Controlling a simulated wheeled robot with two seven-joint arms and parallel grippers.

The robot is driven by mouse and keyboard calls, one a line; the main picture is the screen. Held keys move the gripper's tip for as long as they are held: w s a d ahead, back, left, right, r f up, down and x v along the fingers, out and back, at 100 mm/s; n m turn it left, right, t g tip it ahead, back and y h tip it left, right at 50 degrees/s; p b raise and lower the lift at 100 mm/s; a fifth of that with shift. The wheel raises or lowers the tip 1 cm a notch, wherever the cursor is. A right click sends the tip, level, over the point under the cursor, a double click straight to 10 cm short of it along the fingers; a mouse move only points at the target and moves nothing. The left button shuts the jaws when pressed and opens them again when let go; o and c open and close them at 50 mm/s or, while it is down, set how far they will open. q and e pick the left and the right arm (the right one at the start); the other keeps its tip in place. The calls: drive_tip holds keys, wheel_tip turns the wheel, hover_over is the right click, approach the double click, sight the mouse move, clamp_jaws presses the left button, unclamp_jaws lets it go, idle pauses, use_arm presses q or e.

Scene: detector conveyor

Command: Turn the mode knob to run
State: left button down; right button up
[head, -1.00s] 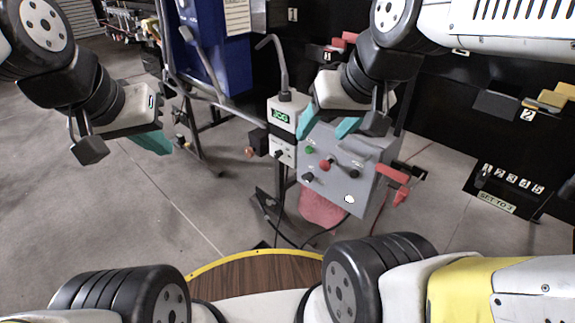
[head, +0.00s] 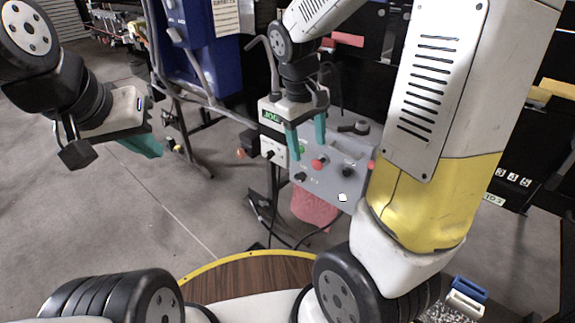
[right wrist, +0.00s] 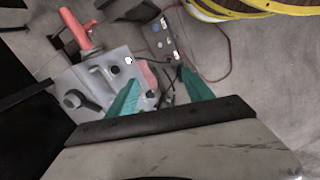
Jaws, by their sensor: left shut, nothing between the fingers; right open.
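A white unit with a green "JOG" display (head: 271,117) stands on a post in the head view. A small black knob (head: 268,154) sits on its plate below the display; I cannot read the knob's marks. My right gripper (head: 306,142) is open and empty, fingers pointing down, just right of this unit and over the left part of the grey control box (head: 328,193). Its fingers (right wrist: 160,93) show apart in the right wrist view, beside the grey box (right wrist: 118,57). My left gripper (head: 143,144) is shut and empty, well to the left.
The grey box carries a red button (head: 318,163), a green button partly behind a finger, black knobs (head: 349,173) and a lever (head: 355,127) on top. A red handle (right wrist: 76,27) sticks out of its side. A blue cabinet (head: 208,60) stands behind.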

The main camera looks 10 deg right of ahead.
drive_tip(key=w+f+n+g+h, duration=0.1)
drive_tip(key=w+f+n+h, duration=0.35)
drive_tip(key=f, duration=0.45)
drive_tip(key=w+f+n+h, duration=0.3)
drive_tip(key=w+f+h, duration=0.15)
drive_tip(key=f, duration=0.55)
drive_tip(key=n+t+h, duration=0.3)
drive_tip(key=n+t, duration=0.8)
drive_tip(key=n, duration=0.2)
approach(298, 179)
drive_tip(key=x, duration=0.9)
drive_tip(key=shift+w+d+f, duration=0.1)
drive_tip(key=shift+w, duration=0.1)
clamp_jaws()
